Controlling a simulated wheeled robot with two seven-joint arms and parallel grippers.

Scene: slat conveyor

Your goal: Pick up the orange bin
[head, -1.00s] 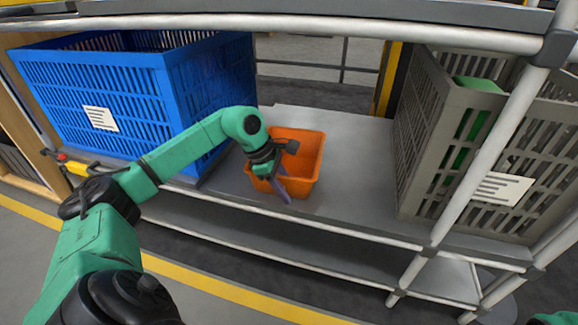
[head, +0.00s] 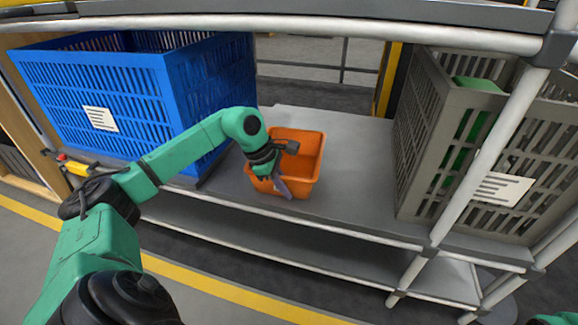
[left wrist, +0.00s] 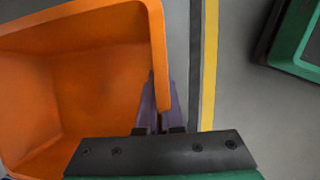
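The orange bin (head: 308,152) stands upright on the grey shelf deck, between the blue crate and the grey crate. In the left wrist view its inside (left wrist: 75,95) looks empty where it shows. My left gripper (head: 283,188) is at the bin's near wall. In the left wrist view the purple fingers (left wrist: 161,105) lie on either side of that wall, one inside and one outside, closed onto it. The bin appears to rest on the deck. My right gripper is out of view.
A blue crate (head: 105,90) stands left of the bin, close to my left forearm. A grey crate (head: 420,150) with green contents stands at the right. The deck (head: 350,170) is clear between bin and grey crate. A rail (head: 300,22) crosses above.

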